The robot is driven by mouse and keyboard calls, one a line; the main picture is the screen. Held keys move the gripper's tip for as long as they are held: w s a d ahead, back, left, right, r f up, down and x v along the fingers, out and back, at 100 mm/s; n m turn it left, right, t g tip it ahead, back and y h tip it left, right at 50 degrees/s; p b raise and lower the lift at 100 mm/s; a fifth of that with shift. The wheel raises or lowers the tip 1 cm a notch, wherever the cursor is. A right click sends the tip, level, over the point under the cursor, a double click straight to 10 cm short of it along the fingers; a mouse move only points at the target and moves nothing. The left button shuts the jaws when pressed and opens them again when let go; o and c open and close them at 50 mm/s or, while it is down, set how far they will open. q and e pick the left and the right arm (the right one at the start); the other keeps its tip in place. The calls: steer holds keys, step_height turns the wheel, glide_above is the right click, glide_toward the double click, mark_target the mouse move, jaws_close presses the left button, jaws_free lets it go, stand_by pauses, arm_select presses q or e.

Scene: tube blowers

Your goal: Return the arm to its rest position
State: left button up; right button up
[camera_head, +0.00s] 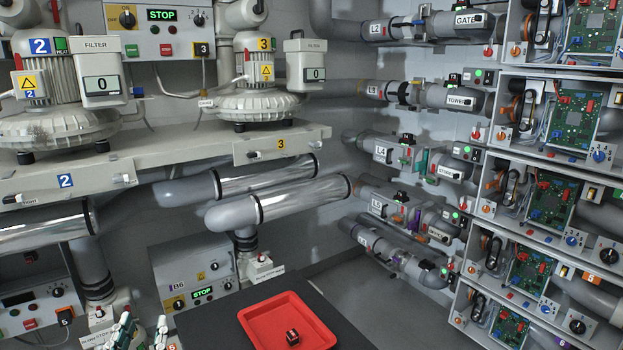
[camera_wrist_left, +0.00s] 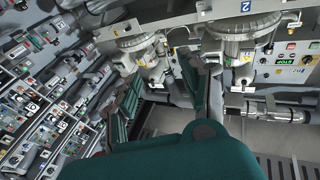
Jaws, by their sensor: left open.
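My left gripper (camera_head: 142,334) shows at the bottom left edge of the head view, with its two green and white fingers pointing up and apart. In the left wrist view its teal fingers (camera_wrist_left: 157,98) are spread with nothing between them. It is to the left of the dark table and apart from the red tray (camera_head: 256,318). My right gripper is in neither view.
A small black and red block (camera_head: 292,337) lies in the tray on the dark table (camera_head: 205,325). A control box reading STOP (camera_head: 193,275) stands behind. Blowers (camera_head: 255,85) and pipes line the back wall; shelves of circuit boards (camera_head: 547,200) fill the right.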

arm_select(q)
steer(key=s+f+n+g+y, duration=0.1)
steer(key=s+f+g, duration=0.45)
steer(key=f, duration=0.55)
steer(key=s+d+f+m+g+h, duration=0.2)
steer(key=s+d+f+g, duration=0.2)
steer(key=s+f+g, duration=0.45)
steer(key=s+d+f+m+g+h, duration=0.25)
steer(key=s+d+f, duration=0.2)
steer(key=s, duration=0.65)
step_height(320, 180, down, 26)
steer(key=g, duration=0.2)
steer(key=s+a+f, duration=0.3)
steer(key=s+f, duration=1.3)
steer(key=s, duration=0.1)
steer(key=shift+s+a+f+g, duration=0.15)
steer(key=shift+s+f+g, duration=0.1)
steer(key=shift+f+g, duration=0.1)
